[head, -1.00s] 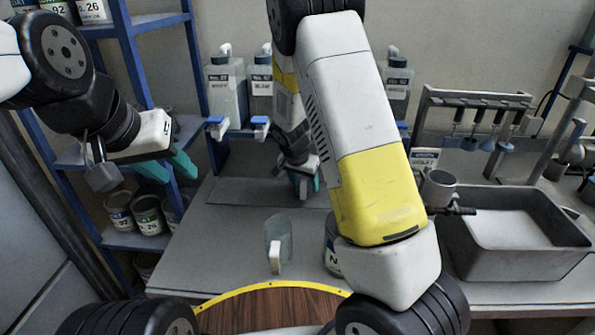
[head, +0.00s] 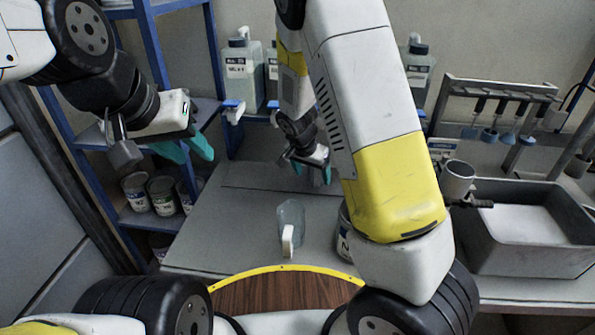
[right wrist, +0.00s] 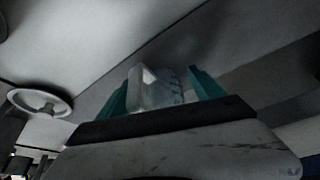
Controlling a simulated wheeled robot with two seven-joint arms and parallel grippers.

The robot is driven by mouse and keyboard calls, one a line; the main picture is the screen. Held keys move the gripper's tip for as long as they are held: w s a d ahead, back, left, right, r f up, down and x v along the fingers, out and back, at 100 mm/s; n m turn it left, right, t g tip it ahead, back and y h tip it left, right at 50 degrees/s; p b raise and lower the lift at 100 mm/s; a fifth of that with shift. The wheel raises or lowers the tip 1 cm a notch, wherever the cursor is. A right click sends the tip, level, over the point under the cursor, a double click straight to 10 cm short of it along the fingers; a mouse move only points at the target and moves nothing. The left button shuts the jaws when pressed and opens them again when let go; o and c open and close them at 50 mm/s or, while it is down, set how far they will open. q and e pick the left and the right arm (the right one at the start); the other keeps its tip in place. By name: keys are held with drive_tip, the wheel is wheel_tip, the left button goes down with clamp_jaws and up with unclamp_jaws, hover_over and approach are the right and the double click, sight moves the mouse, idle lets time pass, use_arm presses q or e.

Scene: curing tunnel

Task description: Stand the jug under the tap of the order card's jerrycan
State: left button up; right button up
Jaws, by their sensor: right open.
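The jug (head: 290,215), translucent with a white handle, stands upright on the grey counter. My right gripper (head: 312,172) is open, beyond the jug and above the counter. In the right wrist view the jug (right wrist: 163,88) shows between the spread teal fingers (right wrist: 160,90); whether they touch it I cannot tell. My left gripper (head: 185,150) is open and empty by the blue rack. A jerrycan (head: 243,75) with a blue-and-white tap (head: 232,110) stands at the back; another (head: 270,75) is mostly hidden behind my right arm, and one (head: 418,75) stands right of it. Their labels are unreadable.
A labelled can (head: 344,235) stands right of the jug, partly hidden by my arm. A grey basin (head: 480,245), a grey mug (head: 458,180) and a tool rack (head: 500,88) are at the right. Tins (head: 165,195) sit on the blue rack. The counter left of the jug is clear.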

drive_tip(key=s+a, duration=0.1)
drive_tip(key=s, duration=0.1)
drive_tip(key=s+a, duration=0.1)
drive_tip(key=s, duration=0.1)
drive_tip(key=s+a, duration=0.2)
drive_tip(key=shift+s+a+r, duration=0.15)
drive_tip(key=shift+s+a, duration=0.05)
drive_tip(key=shift+s, duration=0.2)
drive_tip(key=s+d+r+n+t+y, duration=0.1)
drive_tip(key=s+d+r+n+y, duration=0.1)
drive_tip(key=s+r, duration=0.7)
drive_tip(key=s+d+r+n+t+y, duration=0.1)
drive_tip(key=s+d+r+n+y, duration=0.1)
drive_tip(key=s+d+r+n, duration=0.3)
drive_tip(key=s+d+r, duration=0.1)
drive_tip(key=s+r, duration=0.3)
drive_tip(key=r, duration=0.7)
drive_tip(key=shift+s+d+r+t+y, duration=0.25)
drive_tip(key=shift+t+y, duration=0.05)
